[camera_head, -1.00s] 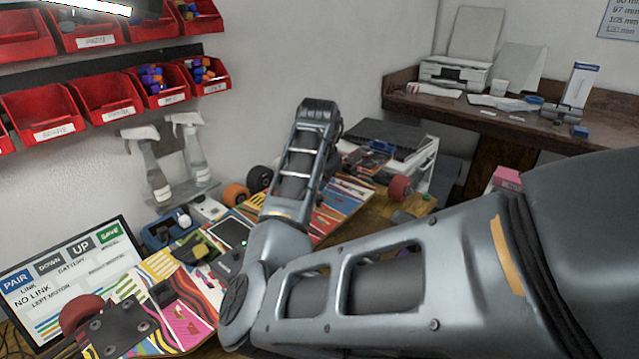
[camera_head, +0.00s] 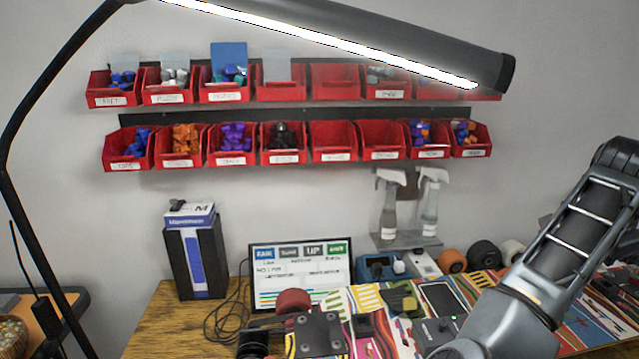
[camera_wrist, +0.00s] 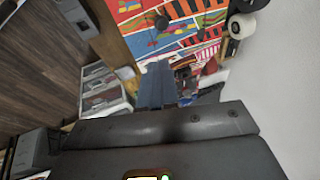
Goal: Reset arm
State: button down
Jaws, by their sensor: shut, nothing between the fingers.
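My arm (camera_head: 575,235) shows at the right edge of the head view, bent with its elbow low over the bench and its forearm rising to the upper right. Its far end lies outside that view. In the wrist view my gripper (camera_wrist: 157,68) shows as two blue-grey fingers side by side, shut and empty. It hangs above the bench area, with a colourful board (camera_wrist: 170,25) beyond its tips. It looks clear of the board, though the exact gap cannot be told.
Red parts bins (camera_head: 333,140) line the wall in two rows. A lamp (camera_head: 400,50) reaches across the top. A monitor (camera_head: 300,270), spray bottles (camera_head: 388,205) and a blue-black box (camera_head: 195,260) stand along the back. A white drawer unit (camera_wrist: 103,88) is beside my gripper.

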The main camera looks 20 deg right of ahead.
notch_tip(320, 180, down, 3)
jog(key=s+d+n+t+h, duration=0.1)
jog(key=s+d+n+h, duration=0.15)
jog(key=n+h, duration=0.4)
jog(key=s+a+f+n+t+y, duration=0.1)
jog(key=s+a+f+n+t, duration=0.15)
jog(key=a+n, duration=0.35)
jog(key=s+a+f+n+t+y, duration=0.2)
jog(key=a+f+n+t, duration=0.15)
jog(key=a, duration=0.55)
jog(key=s+a+f+n+t+y, duration=0.1)
jog(key=s+a+f+n+t, duration=0.25)
jog(key=a, duration=0.35)
jog(key=s+a+r+n+t+y, duration=0.2)
jog(key=s+a+r+y, duration=0.2)
jog(key=s+a, duration=1.3)
jog(key=a+y, duration=0.2)
jog(key=shift+y, duration=0.35)
